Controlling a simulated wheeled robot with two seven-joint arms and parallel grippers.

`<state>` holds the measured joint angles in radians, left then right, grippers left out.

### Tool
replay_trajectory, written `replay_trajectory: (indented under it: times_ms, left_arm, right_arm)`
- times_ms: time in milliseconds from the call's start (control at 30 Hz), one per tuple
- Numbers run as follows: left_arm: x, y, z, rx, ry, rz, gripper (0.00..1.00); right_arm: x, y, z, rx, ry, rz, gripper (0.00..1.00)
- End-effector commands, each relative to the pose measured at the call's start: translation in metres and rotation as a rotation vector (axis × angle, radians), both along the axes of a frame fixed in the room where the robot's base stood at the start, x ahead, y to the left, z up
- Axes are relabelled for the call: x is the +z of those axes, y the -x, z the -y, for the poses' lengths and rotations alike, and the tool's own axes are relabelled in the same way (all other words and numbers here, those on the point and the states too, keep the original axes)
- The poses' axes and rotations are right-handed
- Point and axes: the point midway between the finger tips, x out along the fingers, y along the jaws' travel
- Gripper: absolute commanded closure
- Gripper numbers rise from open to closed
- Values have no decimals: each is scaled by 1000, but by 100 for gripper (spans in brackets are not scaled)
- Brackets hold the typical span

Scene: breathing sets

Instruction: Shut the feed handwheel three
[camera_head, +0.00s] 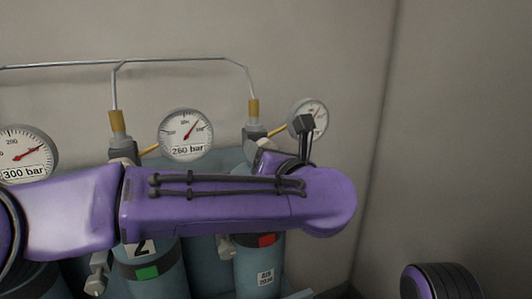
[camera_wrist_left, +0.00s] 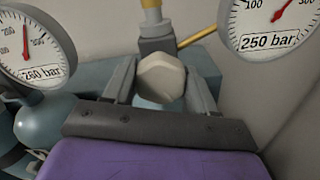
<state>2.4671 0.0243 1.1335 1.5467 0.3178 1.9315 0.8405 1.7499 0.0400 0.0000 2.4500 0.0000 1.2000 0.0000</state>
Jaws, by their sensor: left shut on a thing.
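The feed handwheel three (camera_wrist_left: 160,72) is a pale, faceted knob in the middle of the left wrist view, below a grey valve body with a brass fitting. My left gripper (camera_wrist_left: 161,90) has one grey finger on each side of the knob and is shut on it. In the head view my purple left arm crosses from the left and hides most of the gripper and the knob. My right gripper is in neither view.
The 260 bar gauge (camera_head: 187,134) and the third gauge (camera_head: 312,117), reading 250 bar in the wrist view (camera_wrist_left: 268,22), flank the valve. A 300 bar gauge (camera_head: 22,152) is at far left. A thin pipe (camera_head: 180,60) runs above. The wall is close behind.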

Motion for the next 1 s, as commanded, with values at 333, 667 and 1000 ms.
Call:
replay_trajectory:
  times_ms: [333, 667, 1000]
  left_arm:
    - [1, 0, 0, -1, -212, -87, 74]
    - [0, 0, 1, -2, -305, -127, 74]
    - [-1, 0, 1, -2, -313, -130, 74]
  right_arm:
    - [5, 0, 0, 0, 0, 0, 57]
    - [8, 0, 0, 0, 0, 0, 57]
    - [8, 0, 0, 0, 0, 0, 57]
